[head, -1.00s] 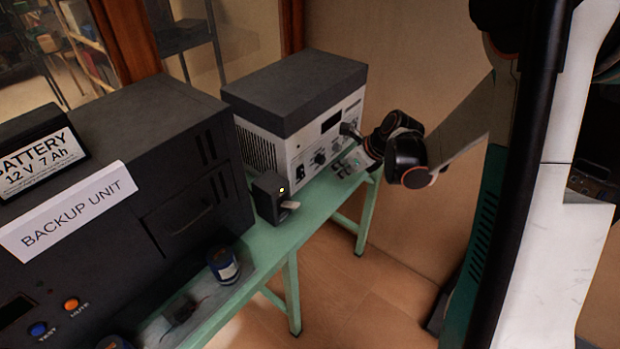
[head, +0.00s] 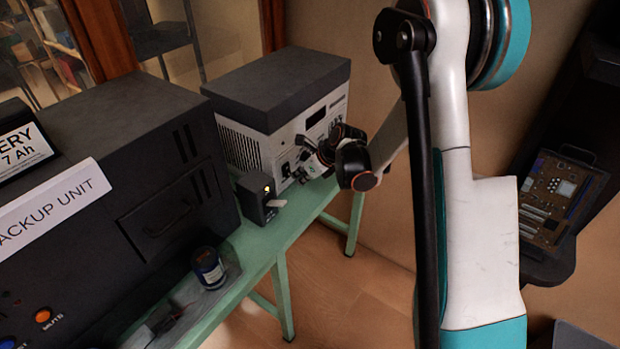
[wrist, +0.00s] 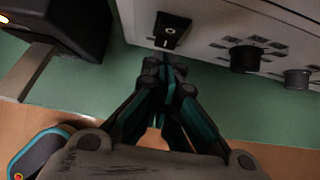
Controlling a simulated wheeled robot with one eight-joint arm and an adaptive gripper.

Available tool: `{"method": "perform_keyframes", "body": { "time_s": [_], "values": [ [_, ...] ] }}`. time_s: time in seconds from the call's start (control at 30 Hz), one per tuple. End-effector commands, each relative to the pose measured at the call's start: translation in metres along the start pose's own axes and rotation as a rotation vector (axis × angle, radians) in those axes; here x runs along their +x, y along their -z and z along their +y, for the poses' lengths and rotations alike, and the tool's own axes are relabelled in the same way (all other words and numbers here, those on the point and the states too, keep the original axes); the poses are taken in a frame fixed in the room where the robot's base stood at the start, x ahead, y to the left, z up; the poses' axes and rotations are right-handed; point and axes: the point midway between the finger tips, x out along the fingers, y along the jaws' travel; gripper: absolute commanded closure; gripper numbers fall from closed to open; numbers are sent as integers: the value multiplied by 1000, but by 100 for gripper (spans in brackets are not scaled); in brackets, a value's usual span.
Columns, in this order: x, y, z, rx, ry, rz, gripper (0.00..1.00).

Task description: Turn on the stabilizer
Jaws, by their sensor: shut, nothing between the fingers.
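A white-fronted unit with a dark grey top (head: 280,88), likely the stabilizer, stands on the green bench; its name cannot be read. Its front has a dark display, knobs and a black rocker switch (head: 285,169). In the wrist view the switch (wrist: 172,30) shows a round mark and a bar mark; which side is pressed is unclear. My gripper (head: 304,160) is in front of the panel, close to the switch. In the wrist view my gripper (wrist: 165,65) is shut and empty, its tips just below the switch; contact cannot be told.
A small black box (head: 252,200) with an orange light and a pale lever stands left of my gripper. A large dark backup unit (head: 120,150) fills the left. A blue can (head: 209,268) stands on the green bench (head: 265,243). Black knobs (wrist: 244,59) sit right of the switch.

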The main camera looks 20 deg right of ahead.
Motion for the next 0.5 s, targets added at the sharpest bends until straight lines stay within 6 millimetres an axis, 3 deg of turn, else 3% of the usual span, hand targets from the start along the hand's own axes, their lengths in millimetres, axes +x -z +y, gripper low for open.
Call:
{"method": "perform_keyframes", "body": {
  "time_s": [0.5],
  "values": [
    [9,-6,-1,0,1,-1,100]
  ]
}}
